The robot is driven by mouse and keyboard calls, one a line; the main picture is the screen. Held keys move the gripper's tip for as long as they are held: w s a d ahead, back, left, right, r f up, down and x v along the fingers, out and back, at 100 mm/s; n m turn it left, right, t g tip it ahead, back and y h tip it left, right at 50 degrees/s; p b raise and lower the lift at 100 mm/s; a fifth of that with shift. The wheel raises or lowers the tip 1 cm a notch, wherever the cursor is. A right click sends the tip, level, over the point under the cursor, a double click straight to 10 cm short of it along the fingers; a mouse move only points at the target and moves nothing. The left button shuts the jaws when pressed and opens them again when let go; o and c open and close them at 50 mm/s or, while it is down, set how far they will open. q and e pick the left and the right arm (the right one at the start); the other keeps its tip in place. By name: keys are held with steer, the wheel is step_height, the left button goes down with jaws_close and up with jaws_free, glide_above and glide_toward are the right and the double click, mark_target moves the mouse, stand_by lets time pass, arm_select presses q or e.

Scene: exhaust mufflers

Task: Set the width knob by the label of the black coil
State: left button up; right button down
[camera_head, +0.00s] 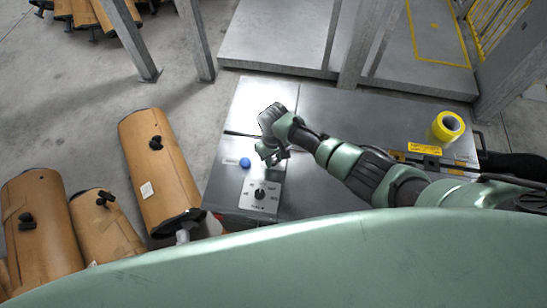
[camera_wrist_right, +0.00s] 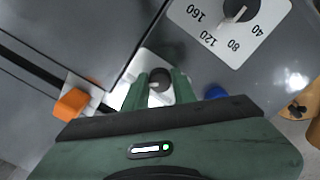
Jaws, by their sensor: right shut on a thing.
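The dial plate (camera_head: 260,196) is pale with a dark knob in the middle. In the right wrist view the dial knob (camera_wrist_right: 240,12) has a white pointer line and labels 40, 80, 120 and 160. The line slants towards the 120 side, but its exact reading is unclear. My right gripper (camera_head: 270,156) is over the machine top, behind the dial. In the wrist view its green fingers (camera_wrist_right: 160,92) are closed around a small dark knob (camera_wrist_right: 160,76) on a white plate, apart from the numbered dial. I cannot make out a black coil or its label. My left gripper is not in view.
A blue button (camera_head: 245,163) sits beside the right gripper. An orange block (camera_wrist_right: 70,103) shows on the other side in the wrist view.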

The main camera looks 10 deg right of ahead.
mark_target(273, 160)
steer(key=shift+w+r, duration=0.1)
steer(key=c, duration=1.1)
jaws_free()
steer(key=shift+c, duration=0.2)
step_height(273, 160, up, 8)
steer(key=shift+f, duration=0.1)
